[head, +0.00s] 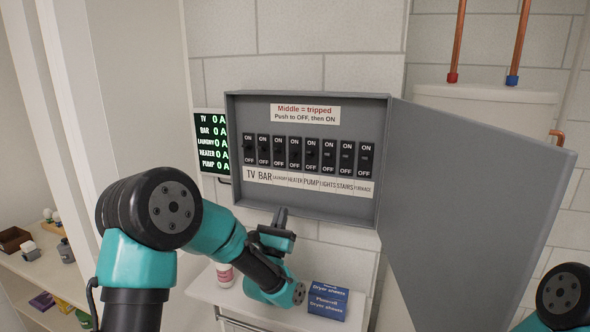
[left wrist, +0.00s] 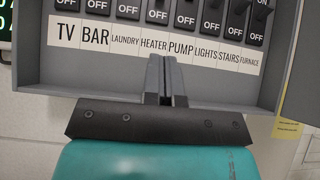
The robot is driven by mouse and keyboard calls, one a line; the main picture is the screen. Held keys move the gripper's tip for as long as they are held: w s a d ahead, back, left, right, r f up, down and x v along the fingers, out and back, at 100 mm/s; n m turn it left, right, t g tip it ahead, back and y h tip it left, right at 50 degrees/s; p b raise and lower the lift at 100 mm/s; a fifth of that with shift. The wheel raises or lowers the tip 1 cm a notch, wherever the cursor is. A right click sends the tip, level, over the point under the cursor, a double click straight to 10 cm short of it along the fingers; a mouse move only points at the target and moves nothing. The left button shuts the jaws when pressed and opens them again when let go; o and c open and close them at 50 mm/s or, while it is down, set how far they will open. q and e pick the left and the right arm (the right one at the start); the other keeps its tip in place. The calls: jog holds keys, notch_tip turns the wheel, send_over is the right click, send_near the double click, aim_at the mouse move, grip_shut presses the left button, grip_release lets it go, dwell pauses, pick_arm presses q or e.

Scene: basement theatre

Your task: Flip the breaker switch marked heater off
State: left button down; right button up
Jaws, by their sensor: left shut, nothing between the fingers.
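The grey breaker panel (head: 310,205) hangs open on the wall with a row of several black switches. The heater switch (head: 295,151) is fourth from the left, above the label strip (head: 308,183); its lever position is too small to tell. In the left wrist view only the lower part of the heater switch (left wrist: 156,14) shows, above its HEATER label. My left gripper (head: 281,214) is shut and empty at the panel's lower edge, below the switches. In the left wrist view its fingertips (left wrist: 166,62) point up just under the HEATER and PUMP labels. My right gripper is out of view.
The open panel door (head: 475,190) stands out to the right. A load display (head: 212,143) at the left reads 0 A on every line. Pipes run at the upper right.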

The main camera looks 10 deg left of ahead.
aim_at(292, 157)
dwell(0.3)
pick_arm(q)
jog(key=x, duration=1)
jog(key=shift+w+r, duration=0.1)
jog(key=shift+r, duration=0.05)
notch_tip(292, 157, up, 2)
jog(key=shift+r, duration=0.85)
jog(key=shift+a, duration=0.1)
